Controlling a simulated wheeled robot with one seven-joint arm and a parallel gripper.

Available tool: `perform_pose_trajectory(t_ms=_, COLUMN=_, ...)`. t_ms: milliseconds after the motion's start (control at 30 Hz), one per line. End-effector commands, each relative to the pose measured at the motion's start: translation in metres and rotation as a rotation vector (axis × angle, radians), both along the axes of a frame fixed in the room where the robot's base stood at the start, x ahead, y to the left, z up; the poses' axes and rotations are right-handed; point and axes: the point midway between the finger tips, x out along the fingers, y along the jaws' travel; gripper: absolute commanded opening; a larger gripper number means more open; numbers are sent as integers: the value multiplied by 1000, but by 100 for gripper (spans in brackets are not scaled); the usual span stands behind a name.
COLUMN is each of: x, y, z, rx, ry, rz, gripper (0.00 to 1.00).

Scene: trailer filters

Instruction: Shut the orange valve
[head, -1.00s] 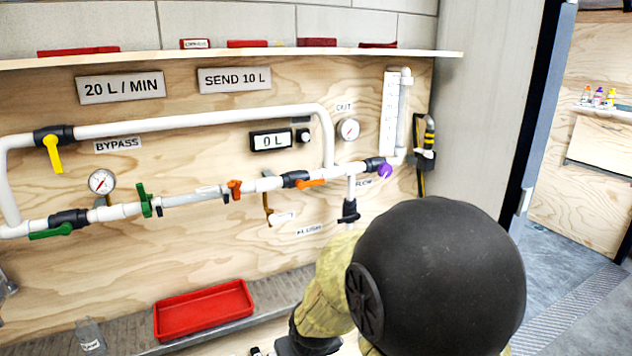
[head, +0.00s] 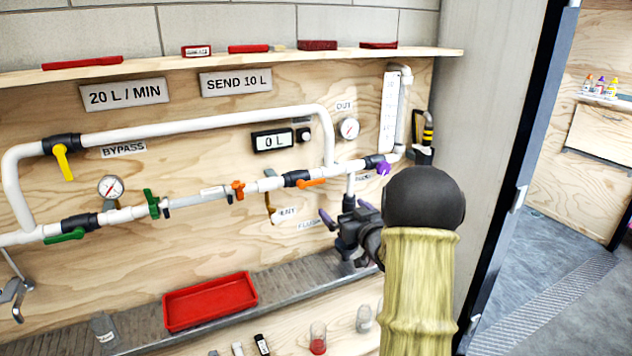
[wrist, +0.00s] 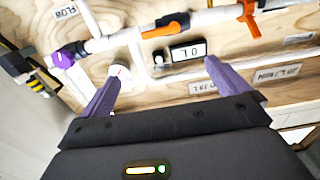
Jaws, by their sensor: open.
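The orange valve (head: 311,184) has a flat orange lever on a black body in the white lower pipe. The lever lies along the pipe, just left of the riser joint. In the wrist view the orange lever (wrist: 160,30) shows beyond the fingers, near the top middle. My gripper (head: 347,212) is open and empty, with purple fingers pointing toward the board. It is below and right of the lever in the head view, apart from it. In the wrist view my gripper (wrist: 161,72) has its fingers spread wide, with the 0 L display beyond.
A purple valve (head: 383,167) and a round gauge (head: 348,129) are close by on the right. An orange clamp-like part (head: 238,190) and green handles are further left. A red tray (head: 210,301) lies on the ledge below. The upper bypass pipe (head: 200,122) runs above.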

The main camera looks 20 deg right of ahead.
Motion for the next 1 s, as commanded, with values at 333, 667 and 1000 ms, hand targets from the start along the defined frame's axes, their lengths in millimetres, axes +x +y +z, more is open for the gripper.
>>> perform_pose_trajectory(t_ms=333, x=8, y=1, z=0, rx=-1, ry=2, rz=1, gripper=100)
perform_pose_trajectory(t_ms=667, x=58, y=4, z=1, rx=-1, ry=2, rz=1, gripper=100)
perform_pose_trajectory(t_ms=1000, x=111, y=5, z=0, rx=-1, ry=2, rz=1, gripper=100)
